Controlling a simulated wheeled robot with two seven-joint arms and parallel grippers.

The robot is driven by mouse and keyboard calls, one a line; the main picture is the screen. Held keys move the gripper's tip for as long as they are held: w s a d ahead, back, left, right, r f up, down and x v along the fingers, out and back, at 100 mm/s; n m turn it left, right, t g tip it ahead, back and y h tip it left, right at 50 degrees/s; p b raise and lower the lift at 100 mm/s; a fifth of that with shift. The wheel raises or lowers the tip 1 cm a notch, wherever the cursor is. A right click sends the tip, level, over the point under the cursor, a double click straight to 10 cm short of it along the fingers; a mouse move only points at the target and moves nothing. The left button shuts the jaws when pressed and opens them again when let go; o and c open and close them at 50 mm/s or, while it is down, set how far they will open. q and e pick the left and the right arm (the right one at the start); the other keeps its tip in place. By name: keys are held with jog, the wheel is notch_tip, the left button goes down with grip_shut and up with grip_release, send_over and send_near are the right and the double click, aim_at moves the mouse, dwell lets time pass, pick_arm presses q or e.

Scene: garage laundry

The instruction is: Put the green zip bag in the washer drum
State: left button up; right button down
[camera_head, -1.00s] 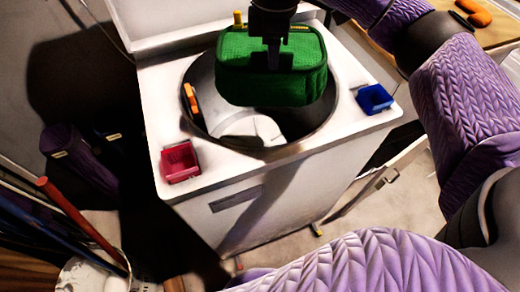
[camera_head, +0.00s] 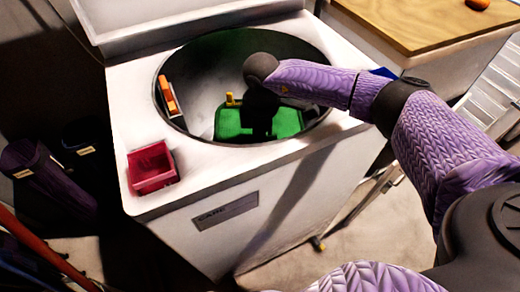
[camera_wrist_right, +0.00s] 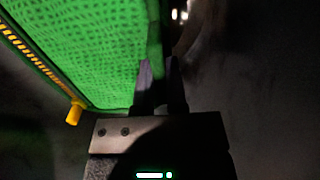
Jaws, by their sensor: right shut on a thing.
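The green zip bag (camera_head: 230,123) is down inside the open washer drum (camera_head: 208,78), near its front side, partly covered by my right gripper (camera_head: 261,122). In the right wrist view, the bag's green mesh-like face (camera_wrist_right: 95,45) fills the upper left, with a yellow zip and pull along one edge. My right gripper's fingers (camera_wrist_right: 158,85) are shut on the bag's edge. In the head view, the dark wrist hides the fingertips and part of the bag. Whether the bag touches the drum bottom cannot be told. My left gripper is not in view.
An orange item (camera_head: 169,96) sits at the drum's left inner wall. A red bin (camera_head: 151,167) stands on the washer top (camera_head: 205,170) at front left. A blue container (camera_head: 384,72) is mostly hidden behind my right arm. A wooden-topped table (camera_head: 430,22) stands behind right.

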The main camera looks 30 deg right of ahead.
notch_tip(320, 180, down, 5)
jog(key=shift+r+b, duration=0.15)
jog(key=shift+b, duration=0.8)
jog(key=shift+r, duration=0.15)
jog(key=shift+f, duration=0.6)
jog(key=c, duration=0.7)
grip_release()
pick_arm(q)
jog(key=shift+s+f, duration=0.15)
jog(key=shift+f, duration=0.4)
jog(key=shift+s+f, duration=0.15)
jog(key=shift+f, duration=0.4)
pick_arm(e)
jog(key=shift+o, duration=0.2)
notch_tip(320, 180, up, 12)
jog(key=p, duration=0.6)
jog(key=shift+r, duration=0.7)
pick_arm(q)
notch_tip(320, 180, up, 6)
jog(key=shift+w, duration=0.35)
pick_arm(e)
jog(key=shift+f, duration=0.1)
